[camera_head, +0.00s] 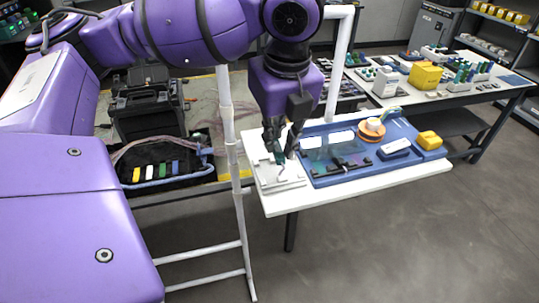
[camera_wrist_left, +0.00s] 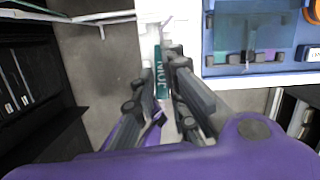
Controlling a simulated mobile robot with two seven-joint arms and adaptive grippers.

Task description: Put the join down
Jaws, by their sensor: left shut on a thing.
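The join is a small teal piece (camera_head: 278,154) between the fingers of my left gripper (camera_head: 281,148). In the left wrist view the teal piece (camera_wrist_left: 161,82) shows white letters, partly covered by a finger. My left gripper (camera_wrist_left: 158,86) is shut on it, with one dark finger on each side. In the head view the join is above a white stand (camera_head: 280,182) at the left end of the white table. I cannot tell whether it touches the stand. My right gripper is in neither view.
A white post (camera_head: 226,110) stands left of the table. A second table (camera_head: 495,92) with parts is behind right.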

